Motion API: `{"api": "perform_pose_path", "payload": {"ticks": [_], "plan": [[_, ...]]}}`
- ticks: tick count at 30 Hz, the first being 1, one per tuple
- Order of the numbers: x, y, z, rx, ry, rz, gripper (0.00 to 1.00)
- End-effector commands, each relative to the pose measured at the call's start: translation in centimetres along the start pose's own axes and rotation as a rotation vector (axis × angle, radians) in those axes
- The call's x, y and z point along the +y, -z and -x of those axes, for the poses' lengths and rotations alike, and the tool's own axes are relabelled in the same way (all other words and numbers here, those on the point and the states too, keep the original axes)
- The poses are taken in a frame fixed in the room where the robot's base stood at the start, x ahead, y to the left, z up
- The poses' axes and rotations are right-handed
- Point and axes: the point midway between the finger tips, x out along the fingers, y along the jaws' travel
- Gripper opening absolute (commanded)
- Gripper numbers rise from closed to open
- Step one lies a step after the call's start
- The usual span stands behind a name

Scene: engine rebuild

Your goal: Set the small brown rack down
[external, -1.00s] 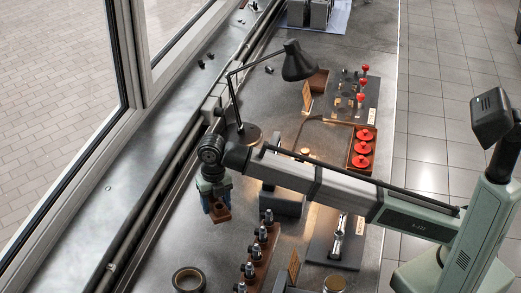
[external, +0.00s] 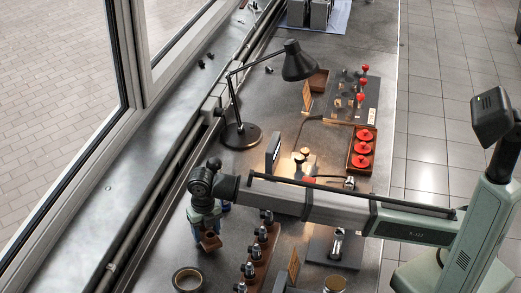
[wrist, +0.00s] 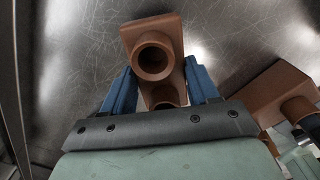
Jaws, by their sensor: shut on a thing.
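The small brown rack (external: 211,242) hangs at the end of my arm, over the left part of the metal bench in the external view. In the wrist view the rack (wrist: 150,28) has a flat body with two round sockets. The blue fingers of my gripper (wrist: 160,84) stand on either side of it, shut on it. My gripper (external: 205,231) points down in the external view. I cannot tell whether the rack touches the bench. Part of the rack is hidden behind the gripper's dark bar in the wrist view.
A longer brown rack (external: 257,258) with several dark-topped metal parts stands just right of the held rack. A black lamp (external: 241,134) stands farther back. The bench around the held rack looks bare on its left.

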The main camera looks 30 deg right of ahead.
Motion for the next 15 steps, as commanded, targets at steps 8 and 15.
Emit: {"api": "perform_pose_path", "payload": {"ticks": [8, 15], "plan": [[0.0, 0.0, -2.6, 0.0, 0.0, 0.0, 0.09], [0.0, 0.0, -2.6, 0.0, 0.0, 0.0, 0.09]]}}
